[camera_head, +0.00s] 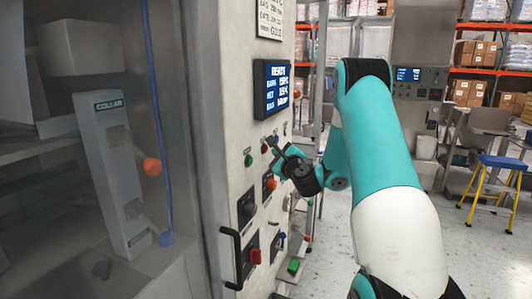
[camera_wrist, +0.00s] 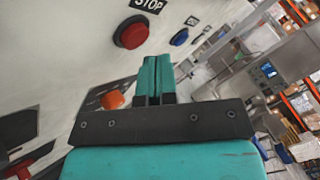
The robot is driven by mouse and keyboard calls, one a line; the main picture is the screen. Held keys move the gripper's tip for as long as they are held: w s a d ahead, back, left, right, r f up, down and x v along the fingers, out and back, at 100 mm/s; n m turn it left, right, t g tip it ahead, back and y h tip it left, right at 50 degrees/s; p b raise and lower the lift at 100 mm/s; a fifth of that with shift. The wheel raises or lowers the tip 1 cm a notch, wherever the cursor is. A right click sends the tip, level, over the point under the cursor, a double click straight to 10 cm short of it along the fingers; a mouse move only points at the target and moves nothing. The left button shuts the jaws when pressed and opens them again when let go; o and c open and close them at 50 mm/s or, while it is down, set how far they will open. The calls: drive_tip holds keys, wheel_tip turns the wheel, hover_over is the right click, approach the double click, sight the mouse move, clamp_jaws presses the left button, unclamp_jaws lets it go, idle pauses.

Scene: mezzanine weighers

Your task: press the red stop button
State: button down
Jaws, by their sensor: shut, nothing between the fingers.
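The red stop button (camera_wrist: 131,35) is a round red cap on a dark base on the pale panel in the wrist view, with a STOP label (camera_wrist: 148,4) just above it. My gripper (camera_wrist: 155,65) is shut and empty, its teal fingers together. In that view the fingertips show below and to the right of the button, with pale panel showing between. In the head view my gripper (camera_head: 274,146) is at the machine's control panel. I cannot tell there which control is the stop button; the gripper and wrist cover part of the panel.
The panel also carries a green button (camera_head: 248,160), an orange knob (camera_head: 270,184) and a lit display (camera_head: 272,88). A blue button (camera_wrist: 180,37) lies right of the red one. A black handle (camera_head: 232,258) sticks out at lower left. A blue-topped stool (camera_head: 499,162) stands at right on open floor.

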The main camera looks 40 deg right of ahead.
drive_tip(key=s+b, duration=0.1)
drive_tip(key=s+d+b, duration=0.1)
drive_tip(key=s, duration=0.1)
drive_tip(key=s+d+b, duration=0.1)
drive_tip(key=b, duration=0.1)
drive_tip(key=shift+s, duration=0.35)
drive_tip(key=shift+a, duration=0.15)
idle(0.8)
